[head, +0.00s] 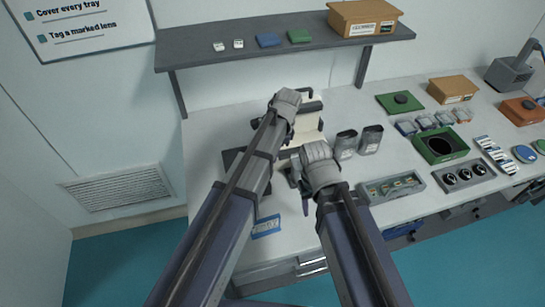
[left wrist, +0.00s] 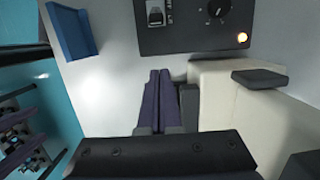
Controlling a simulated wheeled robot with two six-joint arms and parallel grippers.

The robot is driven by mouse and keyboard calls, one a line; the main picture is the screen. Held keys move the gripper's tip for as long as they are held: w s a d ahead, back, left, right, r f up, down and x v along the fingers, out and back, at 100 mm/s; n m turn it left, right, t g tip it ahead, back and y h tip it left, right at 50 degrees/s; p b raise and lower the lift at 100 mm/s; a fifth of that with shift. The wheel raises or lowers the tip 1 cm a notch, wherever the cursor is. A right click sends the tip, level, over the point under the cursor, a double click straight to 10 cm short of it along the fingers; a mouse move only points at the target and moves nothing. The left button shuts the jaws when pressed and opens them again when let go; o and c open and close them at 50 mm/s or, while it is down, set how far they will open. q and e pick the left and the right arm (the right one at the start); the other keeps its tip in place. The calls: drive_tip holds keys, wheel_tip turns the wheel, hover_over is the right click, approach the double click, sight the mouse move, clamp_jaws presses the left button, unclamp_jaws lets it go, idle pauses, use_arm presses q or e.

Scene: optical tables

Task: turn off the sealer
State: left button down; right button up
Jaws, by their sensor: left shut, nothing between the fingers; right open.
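The sealer (head: 309,122) is a cream machine with dark parts at the back of the table, partly hidden by my arms in the head view. Its cream body (left wrist: 225,95) also shows in the left wrist view. My right gripper (head: 301,198) is open, right of the left arm in the head view.
Two dark pouches (head: 358,141) stand right of the sealer. A grey tray (head: 391,190) and a green open box (head: 440,145) lie farther right. A blue-edged card (head: 266,227) lies near the front edge. A shelf (head: 225,60) runs above the table.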

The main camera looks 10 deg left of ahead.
use_arm(q)
drive_tip(key=f+b, duration=0.2)
drive_tip(key=f, duration=0.1)
drive_tip(key=a+f+b, duration=0.1)
drive_tip(key=f+b, duration=0.1)
drive_tip(key=b, duration=0.1)
drive_tip(key=f+b, duration=0.3)
drive_tip(key=shift+s+a+f, duration=0.2)
drive_tip(key=shift+s+f, duration=0.1)
drive_tip(key=shift+f, duration=0.05)
use_arm(e)
wheel_tip(320, 180, down, 9)
drive_tip(key=shift+r, duration=0.15)
use_arm(q)
drive_tip(key=a+r+p, duration=0.1)
drive_tip(key=s+a+r+p, duration=0.1)
drive_tip(key=shift+s+a+r+p, duration=0.15)
drive_tip(key=shift+a+r+p, duration=0.15)
drive_tip(key=shift+a+p, duration=0.1)
drive_tip(key=shift+a+r, duration=0.1)
drive_tip(key=shift+a, duration=0.1)
use_arm(e)
wheel_tip(320, 180, up, 3)
drive_tip(key=shift+f, duration=0.2)
